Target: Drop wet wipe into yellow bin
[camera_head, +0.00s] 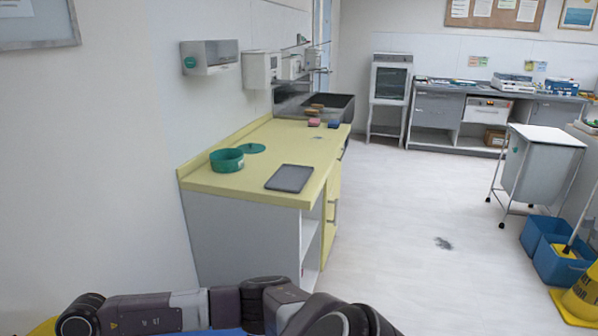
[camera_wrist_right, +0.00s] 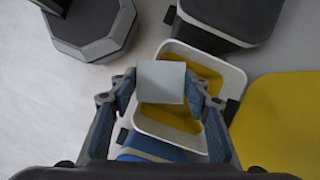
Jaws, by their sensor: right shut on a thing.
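In the right wrist view my right gripper (camera_wrist_right: 162,88) is shut on a small pale grey-white square, the wet wipe (camera_wrist_right: 160,80). The wipe is held between the two fingertips. Behind it, lower down, is an open bin with a white rim and yellow inside (camera_wrist_right: 204,72). The wipe and fingers hide part of the bin's opening. From above, the wipe overlaps the opening; the height between them is hard to tell. My left gripper is not in view; only dark arm links show along the bottom of the head view.
Beside the bin are a dark grey container (camera_wrist_right: 232,12), a blue container (camera_wrist_right: 165,145) and a flat yellow surface (camera_wrist_right: 280,120). The head view shows a yellow counter (camera_head: 228,185) with a green tub (camera_head: 227,161) and grey tablet-like slab (camera_head: 290,178). Open floor lies right of it.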

